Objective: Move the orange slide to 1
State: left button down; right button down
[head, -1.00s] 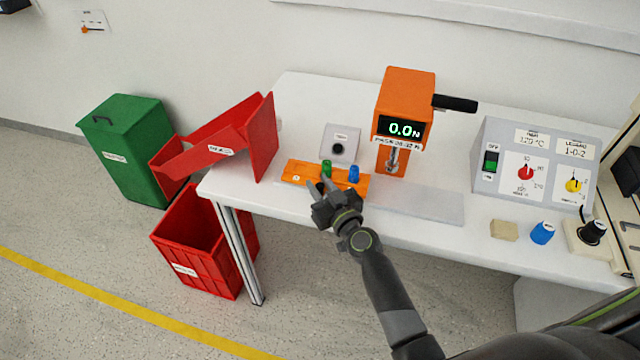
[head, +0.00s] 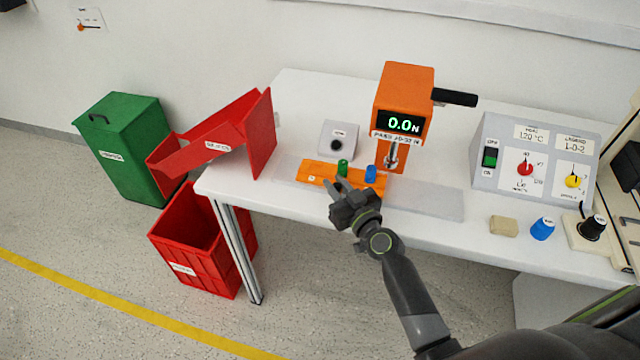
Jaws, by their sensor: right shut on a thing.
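The orange slide (head: 318,172) is a flat orange piece near the front edge of the white table. It carries a green cylinder (head: 342,167) and a blue cylinder (head: 370,174), both upright, and a small white mark near its left end that is too small to read surely. My right gripper (head: 336,184) is at the front edge of the slide, left of its middle, shut on it. The fingers partly hide that edge, so the exact contact is unclear. My left gripper is not in view.
An orange press (head: 404,90) reading 0.0 N stands behind the slide, over a pale grey plate (head: 430,202). A grey box with a black button (head: 337,140) is behind. A red chute (head: 262,135) is left; a control panel (head: 535,165) is right.

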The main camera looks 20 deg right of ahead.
jog(key=s+d, duration=0.2)
jog(key=d, duration=0.1)
jog(key=shift+s+d+b, duration=0.2)
jog(key=shift+d+b, duration=0.05)
jog(key=shift+b, duration=0.05)
jog(key=c, duration=1.6)
grip_release()
jog(key=shift+s+d+b, duration=0.55)
jog(key=shift+s+b, duration=0.3)
jog(key=shift+s, duration=2)
jog(key=shift+s+d+b, duration=0.5)
jog(key=shift+s+b, duration=0.35)
jog(key=shift+s, duration=1.95)
jog(key=shift+s+d+b, duration=0.55)
jog(key=shift+s+b, duration=0.3)
jog(key=shift+s, duration=2)
